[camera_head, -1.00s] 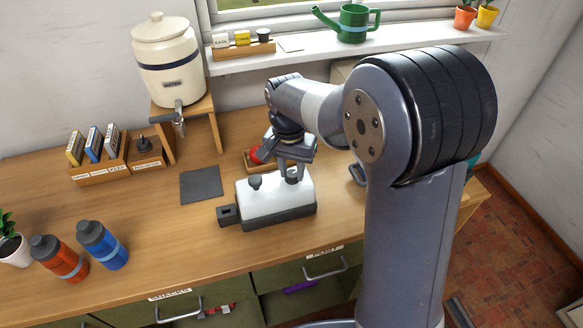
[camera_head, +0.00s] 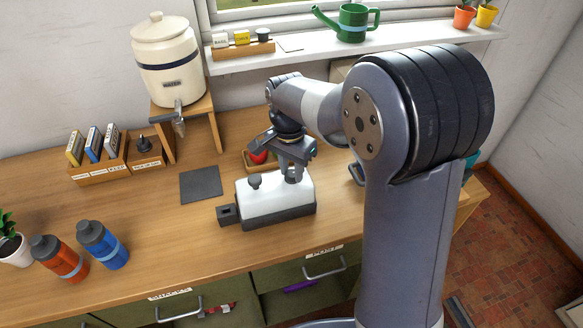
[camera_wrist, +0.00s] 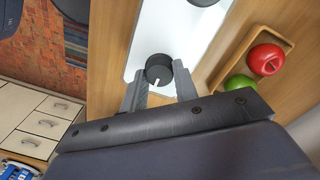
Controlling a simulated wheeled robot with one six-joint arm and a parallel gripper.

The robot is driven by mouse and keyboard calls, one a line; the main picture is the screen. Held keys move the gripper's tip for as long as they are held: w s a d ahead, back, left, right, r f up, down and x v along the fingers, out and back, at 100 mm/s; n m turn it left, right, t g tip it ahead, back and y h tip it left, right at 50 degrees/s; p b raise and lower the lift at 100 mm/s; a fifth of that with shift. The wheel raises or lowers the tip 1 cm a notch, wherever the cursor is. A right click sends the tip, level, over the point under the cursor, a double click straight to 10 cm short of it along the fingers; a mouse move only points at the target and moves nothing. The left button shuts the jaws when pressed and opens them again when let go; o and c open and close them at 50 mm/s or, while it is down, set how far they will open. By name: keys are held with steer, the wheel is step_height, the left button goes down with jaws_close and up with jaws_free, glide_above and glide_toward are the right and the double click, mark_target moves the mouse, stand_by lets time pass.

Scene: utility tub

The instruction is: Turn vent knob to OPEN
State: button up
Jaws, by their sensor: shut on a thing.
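The white utility tub (camera_head: 273,197) with a dark base sits on the bench and has two dark round knobs on top. My gripper (camera_head: 291,172) points down over the right-hand knob, its fingers on either side. In the wrist view, my gripper (camera_wrist: 158,76) is shut on this dark knob (camera_wrist: 159,70), which has a white pointer line. The other knob (camera_head: 254,181) stands free at the left of the tub's top; it shows partly at the wrist view's top edge (camera_wrist: 203,2). I cannot read any OPEN mark, nor tell which knob is the vent by label.
A wooden tray (camera_wrist: 222,82) with a red apple (camera_wrist: 267,58) and a green fruit (camera_wrist: 240,86) lies behind the tub. A dark mat (camera_head: 200,185), blue bottle (camera_head: 103,245) and red bottle (camera_head: 59,259) are to the left. A water crock (camera_head: 168,62) stands behind.

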mark_target(290, 172)
steer(key=o, duration=1)
step_height(290, 172, up, 11)
steer(key=shift+w+a+b, duration=0.15)
steer(key=shift+a+b, duration=0.05)
steer(key=shift+b, duration=0.25)
steer(key=shift+f, duration=0.2)
steer(key=f, duration=0.5)
steer(key=f+p, duration=0.1)
steer(key=f, duration=0.4)
steer(key=shift+d+f, duration=0.2)
steer(key=shift+f, duration=0.2)
steer(key=shift+r, duration=0.1)
